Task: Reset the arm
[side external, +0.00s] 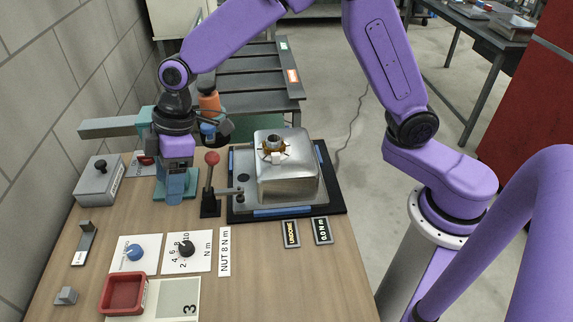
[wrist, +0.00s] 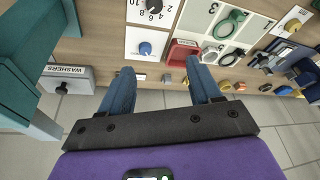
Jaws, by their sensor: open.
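My gripper (side external: 175,190) points down at the left of the bench, in front of a teal stand (side external: 146,119). Its two blue fingers also show in the wrist view (wrist: 161,84), spread apart with nothing between them.
A metal block (side external: 287,181) with a brass fitting on top sits in a tray right of a red-knobbed lever (side external: 211,160). A grey box (side external: 99,184) stands at left. A dial panel (side external: 201,262) and a red tray (side external: 123,292) lie in front. Bare bench lies front right.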

